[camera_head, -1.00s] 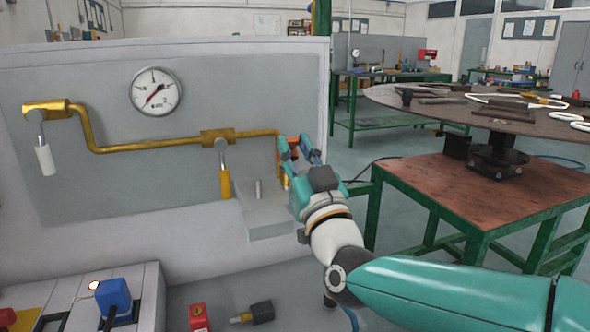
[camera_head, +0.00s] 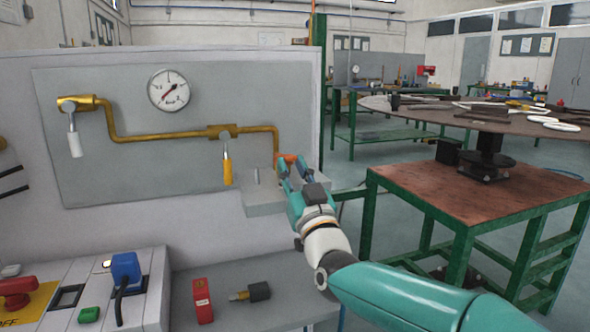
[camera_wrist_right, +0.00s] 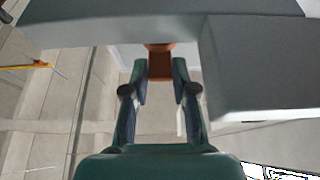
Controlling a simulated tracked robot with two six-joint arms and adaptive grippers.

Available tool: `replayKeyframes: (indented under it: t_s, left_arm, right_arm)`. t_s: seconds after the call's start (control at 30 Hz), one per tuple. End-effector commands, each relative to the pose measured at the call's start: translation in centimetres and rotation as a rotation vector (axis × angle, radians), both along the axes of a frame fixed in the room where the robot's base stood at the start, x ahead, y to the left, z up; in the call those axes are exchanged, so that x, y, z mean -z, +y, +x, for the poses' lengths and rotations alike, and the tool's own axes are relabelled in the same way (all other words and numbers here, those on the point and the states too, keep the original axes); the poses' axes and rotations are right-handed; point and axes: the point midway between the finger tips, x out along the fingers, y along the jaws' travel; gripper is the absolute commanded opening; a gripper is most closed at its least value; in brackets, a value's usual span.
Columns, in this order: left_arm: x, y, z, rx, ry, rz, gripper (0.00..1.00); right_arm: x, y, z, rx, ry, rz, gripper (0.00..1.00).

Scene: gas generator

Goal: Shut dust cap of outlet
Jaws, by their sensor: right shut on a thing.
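A brass pipe (camera_head: 160,137) runs along the grey panel and bends down at its right end. My right gripper (camera_head: 292,164) is just below and right of that bend, beside a grey block. It is shut on a small orange piece, which shows between the fingertips in the head view (camera_head: 287,158) and in the wrist view (camera_wrist_right: 160,66). The piece may be the outlet's dust cap; its shape and how it sits on the outlet are largely hidden by the fingers. My left gripper is not in view.
The grey block (camera_head: 262,208) juts from the panel next to my right gripper. A yellow-handled valve (camera_head: 227,165) is left of it. A red box (camera_head: 202,300) and a dark connector (camera_head: 258,292) lie below. A brown-topped table (camera_head: 430,188) stands to the right.

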Motion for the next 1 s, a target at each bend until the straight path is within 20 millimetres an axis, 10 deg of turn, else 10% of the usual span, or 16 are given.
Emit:
replayKeyframes:
  t_s: [0.27, 0.3, 0.43, 1.0]
  left_arm:
    - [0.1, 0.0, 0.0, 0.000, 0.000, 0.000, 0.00]
    - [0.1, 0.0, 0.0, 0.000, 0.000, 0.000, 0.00]
    - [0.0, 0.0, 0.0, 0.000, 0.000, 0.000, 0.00]
    - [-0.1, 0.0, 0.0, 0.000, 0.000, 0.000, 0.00]
  right_arm:
    - [1.1, 0.5, 0.6, -0.005, 0.027, -0.002, 0.00]
    - [1.1, 0.5, 0.6, -0.006, 0.027, -0.002, 0.29]
    - [1.0, 0.7, 0.5, -0.009, 0.023, -0.002, 0.51]
    - [-1.1, 0.9, 0.2, -0.011, 0.009, 0.000, 0.52]
